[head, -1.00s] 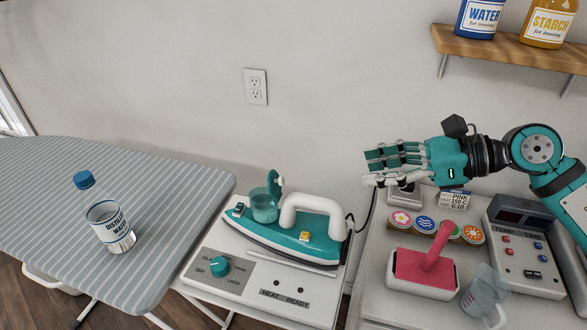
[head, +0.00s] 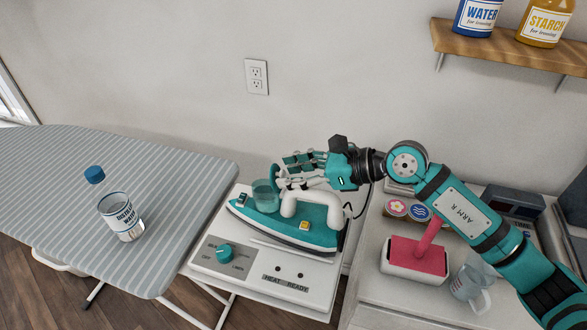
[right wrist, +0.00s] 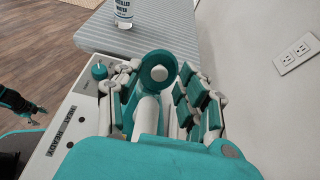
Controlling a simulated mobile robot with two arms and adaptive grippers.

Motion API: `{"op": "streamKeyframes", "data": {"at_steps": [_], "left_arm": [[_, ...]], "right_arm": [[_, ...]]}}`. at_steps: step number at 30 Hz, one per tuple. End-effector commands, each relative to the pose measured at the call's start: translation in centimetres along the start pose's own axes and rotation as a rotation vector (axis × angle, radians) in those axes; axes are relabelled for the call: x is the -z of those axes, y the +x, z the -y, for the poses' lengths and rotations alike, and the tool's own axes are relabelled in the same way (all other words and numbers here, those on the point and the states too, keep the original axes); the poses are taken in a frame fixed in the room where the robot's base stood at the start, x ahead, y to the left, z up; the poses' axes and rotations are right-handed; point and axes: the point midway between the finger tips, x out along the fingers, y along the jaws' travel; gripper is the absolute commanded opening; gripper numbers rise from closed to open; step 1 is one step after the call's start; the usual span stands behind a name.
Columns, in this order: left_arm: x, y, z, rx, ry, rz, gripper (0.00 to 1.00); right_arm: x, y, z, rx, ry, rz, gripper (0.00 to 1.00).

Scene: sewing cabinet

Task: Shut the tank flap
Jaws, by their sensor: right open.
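The teal and white iron (head: 285,222) rests on a white stand panel in the head view. Its clear teal tank (head: 265,196) is at the left end. The round teal tank flap (right wrist: 158,72), with a pale knob, stands raised between my right gripper's fingers in the right wrist view. In the head view, the flap is largely covered by the fingers. My right gripper (head: 288,172) is open above the iron, close to the flap; I cannot tell whether it touches. My left gripper (right wrist: 30,112) shows small at the left edge of the right wrist view; its jaw state is unclear.
A striped ironing board (head: 160,180) with a water bottle (head: 121,216) lies left. The panel has a teal knob (head: 223,252). The wall is close behind.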

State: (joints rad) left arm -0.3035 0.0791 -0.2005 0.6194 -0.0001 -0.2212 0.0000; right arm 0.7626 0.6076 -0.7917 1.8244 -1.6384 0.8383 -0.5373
Motion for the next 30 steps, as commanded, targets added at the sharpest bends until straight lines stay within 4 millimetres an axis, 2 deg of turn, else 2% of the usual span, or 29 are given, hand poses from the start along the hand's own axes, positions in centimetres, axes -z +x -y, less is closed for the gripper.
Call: {"op": "streamKeyframes", "data": {"at_steps": [6,15,23,30], "left_arm": [[-0.5,0.0,-0.1,-0.001,0.0,0.008,0.57],[0.3,0.0,0.1,0.001,0.001,-0.005,0.57],[0.7,-0.1,0.1,0.001,0.0,-0.01,0.57],[0.7,-1.5,0.2,0.002,0.0,-0.01,0.57]], "right_arm": [[0.1,0.0,0.0,0.0,0.0,0.0,0.39],[0.0,0.0,0.0,0.0,0.001,0.0,0.0],[-0.1,0.0,0.0,0.0,0.0,-0.005,0.0],[-0.8,0.1,0.0,0.0,-0.003,-0.073,0.0]]}}
